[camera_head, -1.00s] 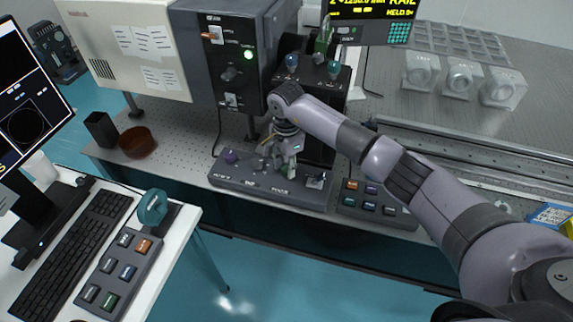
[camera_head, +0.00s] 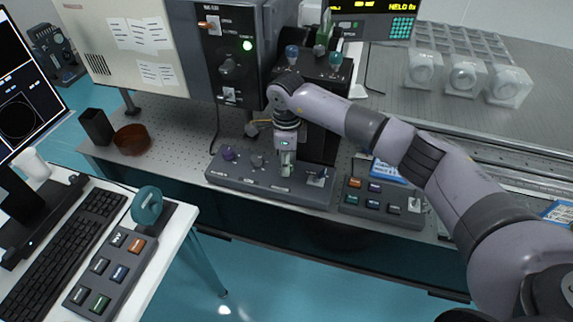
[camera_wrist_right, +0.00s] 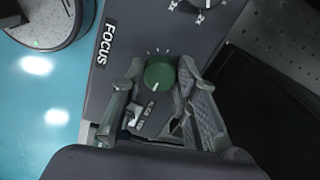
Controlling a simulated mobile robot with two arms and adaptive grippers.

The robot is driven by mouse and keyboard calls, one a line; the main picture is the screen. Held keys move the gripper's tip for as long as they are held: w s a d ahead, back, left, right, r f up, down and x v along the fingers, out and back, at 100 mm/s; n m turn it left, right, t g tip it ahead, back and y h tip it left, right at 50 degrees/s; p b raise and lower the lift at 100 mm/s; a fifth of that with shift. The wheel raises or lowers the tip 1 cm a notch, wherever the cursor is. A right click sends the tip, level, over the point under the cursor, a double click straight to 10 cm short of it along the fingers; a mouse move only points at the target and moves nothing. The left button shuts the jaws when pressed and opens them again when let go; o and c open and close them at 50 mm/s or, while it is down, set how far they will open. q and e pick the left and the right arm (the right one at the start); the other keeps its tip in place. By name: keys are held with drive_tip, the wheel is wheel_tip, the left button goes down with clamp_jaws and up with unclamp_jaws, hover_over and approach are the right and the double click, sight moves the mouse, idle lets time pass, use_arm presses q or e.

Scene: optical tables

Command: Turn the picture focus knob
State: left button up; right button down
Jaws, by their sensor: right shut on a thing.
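The picture focus knob is a green round knob (camera_wrist_right: 159,73) with a white pointer mark, beside the word FOCUS in the right wrist view. It sits on a grey control panel (camera_head: 215,172) at the front of the perforated table, right of a purple knob (camera_head: 228,153) and a grey knob (camera_head: 257,160). My right gripper (camera_head: 287,169) points down at the panel and is shut on the green knob, one finger on each side. In the head view the gripper mostly hides the knob. My left gripper is not in view.
A toggle lever (camera_head: 318,177) stands just right of the gripper on the same panel. A button box (camera_head: 384,198) is further right. A dark instrument (camera_head: 232,62) rises behind. A desk with a keyboard (camera_head: 65,240) is at front left.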

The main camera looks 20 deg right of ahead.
drive_tip(key=shift+m+b, duration=0.45)
drive_tip(key=shift+m, duration=1.25)
drive_tip(key=c, duration=1.2)
unclamp_jaws()
drive_tip(key=shift+c, duration=0.2)
wheel_tip(320, 180, up, 12)
